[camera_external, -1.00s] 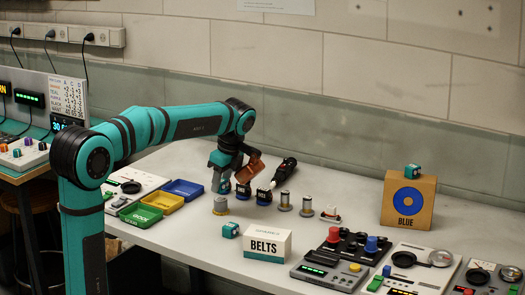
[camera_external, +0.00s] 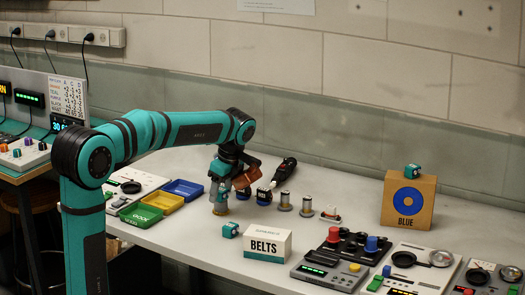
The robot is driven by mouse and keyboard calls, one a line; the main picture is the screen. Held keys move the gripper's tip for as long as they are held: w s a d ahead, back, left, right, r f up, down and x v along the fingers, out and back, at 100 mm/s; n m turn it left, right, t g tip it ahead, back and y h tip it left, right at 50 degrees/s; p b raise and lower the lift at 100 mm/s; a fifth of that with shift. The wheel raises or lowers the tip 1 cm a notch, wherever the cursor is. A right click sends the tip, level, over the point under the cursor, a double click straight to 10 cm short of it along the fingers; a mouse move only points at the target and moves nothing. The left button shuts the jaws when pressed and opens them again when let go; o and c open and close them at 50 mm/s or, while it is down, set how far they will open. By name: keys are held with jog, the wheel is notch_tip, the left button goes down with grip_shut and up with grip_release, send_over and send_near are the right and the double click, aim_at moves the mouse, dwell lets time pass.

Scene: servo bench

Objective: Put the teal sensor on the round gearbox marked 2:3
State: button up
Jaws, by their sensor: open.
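One small teal cube-like part (camera_external: 230,230) lies on the bench in front of my gripper. Another teal part (camera_external: 413,170) sits on top of the cardboard box with a blue ring. Which one is the teal sensor, I cannot tell for sure. My gripper (camera_external: 220,208) points down at the middle left of the bench, open, behind and left of the nearer teal part. It covers most of a short round metal cylinder that stands there. Two more round metal cylinders (camera_external: 284,202) (camera_external: 306,206) stand to the right. Any ratio marks on them are too small to read.
A white BELTS box (camera_external: 267,244) stands in front. Green, yellow and blue trays (camera_external: 184,188) lie left. Control panels (camera_external: 330,268) fill the right. The BLUE box (camera_external: 408,200) stands behind.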

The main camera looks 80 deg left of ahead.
jog(key=v, duration=1.2)
jog(key=shift+r, duration=0.1)
jog(key=d+r+n+t+y, duration=0.1)
jog(key=d+r+n+t, duration=0.3)
jog(key=d, duration=0.9)
jog(key=d+r+t+y, duration=0.1)
jog(key=d+t, duration=0.6)
jog(key=d, duration=0.6)
jog(key=s+d+r+n+t+h, duration=0.1)
jog(key=s+d+n+t+h, duration=0.3)
jog(key=s+d+t, duration=0.4)
jog(key=s+d+n, duration=0.1)
jog(key=s+d, duration=0.4)
jog(key=d, duration=0.3)
jog(key=shift+r+t, duration=0.25)
jog(key=shift+t, duration=0.05)
